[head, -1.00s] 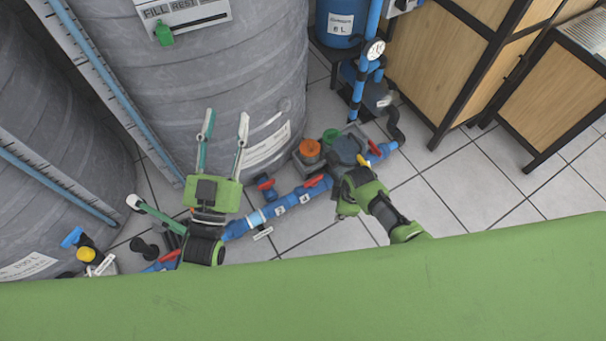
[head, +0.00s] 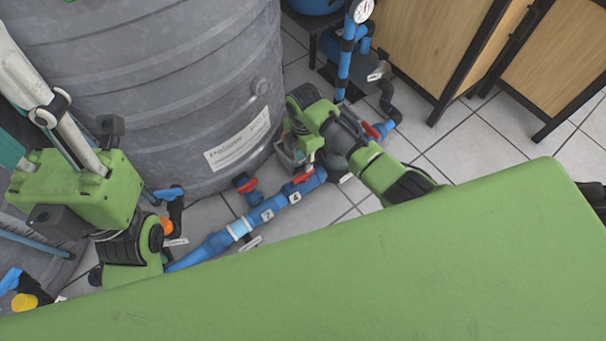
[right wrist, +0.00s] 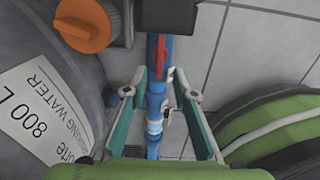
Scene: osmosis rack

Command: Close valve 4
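The blue pipe (head: 240,228) runs along the floor at the foot of the grey tank. Valve 4 has a red handle (head: 298,184) on this pipe, above a white tag marked 4 (head: 296,197); the handle lies roughly along the pipe. My right gripper (head: 294,158) is over the pipe just above this handle. In the right wrist view my right gripper (right wrist: 166,88) is open, with teal fingers either side of the blue pipe (right wrist: 154,112). A red handle (right wrist: 163,60) shows just beyond the fingertips, apparently untouched. My left gripper (head: 60,165) is raised at the left, fingers apart.
Another red handle (head: 246,184) stands on a stub by the grey tank (head: 170,80). A third (head: 371,130) is farther right. An orange knob (right wrist: 85,25) shows in the right wrist view. Wooden cabinets (head: 425,40) stand at the right. Tiled floor (head: 450,145) lies free before them.

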